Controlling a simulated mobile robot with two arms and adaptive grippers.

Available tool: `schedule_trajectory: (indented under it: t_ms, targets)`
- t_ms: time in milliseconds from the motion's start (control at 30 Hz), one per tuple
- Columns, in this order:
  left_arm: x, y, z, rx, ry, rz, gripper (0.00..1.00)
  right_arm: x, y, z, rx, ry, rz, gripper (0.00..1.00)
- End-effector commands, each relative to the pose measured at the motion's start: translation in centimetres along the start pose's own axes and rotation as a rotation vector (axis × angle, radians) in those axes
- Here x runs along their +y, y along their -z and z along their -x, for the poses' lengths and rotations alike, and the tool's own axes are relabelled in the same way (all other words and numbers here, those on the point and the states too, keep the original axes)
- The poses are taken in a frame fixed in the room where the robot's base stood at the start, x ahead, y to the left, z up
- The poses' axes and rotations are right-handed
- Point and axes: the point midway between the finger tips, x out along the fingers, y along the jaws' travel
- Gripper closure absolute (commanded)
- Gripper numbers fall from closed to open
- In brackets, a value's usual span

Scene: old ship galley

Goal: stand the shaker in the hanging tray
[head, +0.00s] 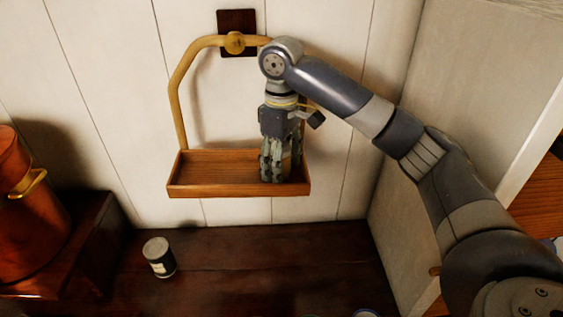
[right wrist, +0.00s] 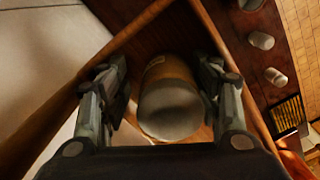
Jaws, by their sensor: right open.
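The hanging tray (head: 225,190) is a shallow wooden box on a bent wooden handle, hung from a wall peg. My right gripper (head: 275,172) points down into its right part, with the fingertips inside the rim. In the right wrist view the shaker (right wrist: 170,103), tan with a grey rounded top, stands in the tray (right wrist: 135,28) between the fingers of my right gripper (right wrist: 163,88). The fingers are open, with a gap visible on the left side of the shaker. In the head view the fingers mostly hide the shaker. My left gripper is not in view.
A copper pot (head: 30,195) is at the left. A pale side wall (head: 400,90) rises to the right. The tray's left half is empty.

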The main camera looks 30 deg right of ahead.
Motion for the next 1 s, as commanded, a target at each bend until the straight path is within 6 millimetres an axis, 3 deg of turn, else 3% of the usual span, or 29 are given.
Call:
schedule_trajectory:
  t_ms: [300,1000]
  targets:
    - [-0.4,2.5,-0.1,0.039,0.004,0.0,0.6,0.1,0.0,1.4,0.002,-0.003,0.0,0.41]
    - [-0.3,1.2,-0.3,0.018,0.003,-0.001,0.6,0.0,0.0,11.4,0.001,-0.003,-0.001,0.41]
